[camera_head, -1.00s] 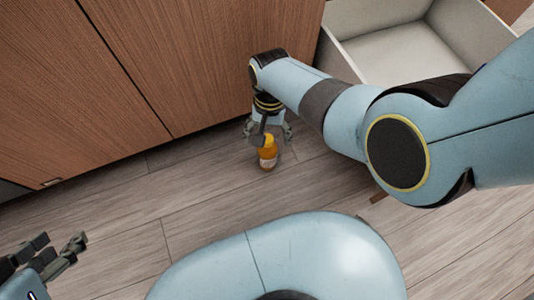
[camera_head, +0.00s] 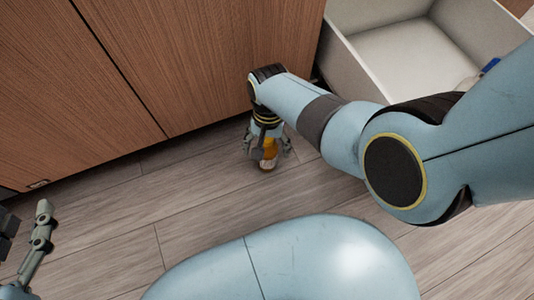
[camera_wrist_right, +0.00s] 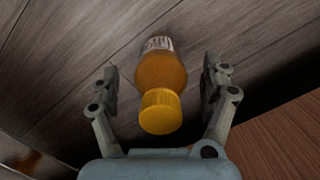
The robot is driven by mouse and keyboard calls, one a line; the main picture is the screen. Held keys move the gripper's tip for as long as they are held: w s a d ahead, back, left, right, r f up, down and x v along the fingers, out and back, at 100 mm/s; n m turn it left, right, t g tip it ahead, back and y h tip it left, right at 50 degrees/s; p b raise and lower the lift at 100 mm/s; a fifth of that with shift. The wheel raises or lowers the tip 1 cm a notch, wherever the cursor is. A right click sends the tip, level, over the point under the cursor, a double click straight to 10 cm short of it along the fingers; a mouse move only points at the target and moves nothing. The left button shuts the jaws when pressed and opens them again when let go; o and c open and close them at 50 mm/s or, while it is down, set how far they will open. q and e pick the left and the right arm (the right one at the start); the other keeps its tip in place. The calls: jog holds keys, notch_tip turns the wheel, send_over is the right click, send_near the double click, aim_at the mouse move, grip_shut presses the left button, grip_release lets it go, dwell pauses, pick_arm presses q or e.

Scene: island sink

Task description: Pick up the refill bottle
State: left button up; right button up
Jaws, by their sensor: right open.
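The refill bottle (camera_head: 269,150) is amber with a yellow-orange cap and a pale label. It stands on the wood floor close to the cabinet front, partly hidden by my right gripper (camera_head: 268,152). In the right wrist view the bottle (camera_wrist_right: 161,80) lies between the two spread fingers of the right gripper (camera_wrist_right: 160,82), with its cap toward the palm. A gap shows on both sides, so the fingers do not touch it. My left gripper (camera_head: 25,240) shows only in part at the left edge, its fingers cut off by the frame.
Wooden cabinet doors (camera_head: 170,60) rise just behind the bottle. An open white drawer (camera_head: 390,55) juts out at the upper right, with a partly hidden blue-and-white item in it. The plank floor (camera_head: 190,200) is clear left of the bottle.

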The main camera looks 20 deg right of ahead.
grip_shut()
dwell(0.7)
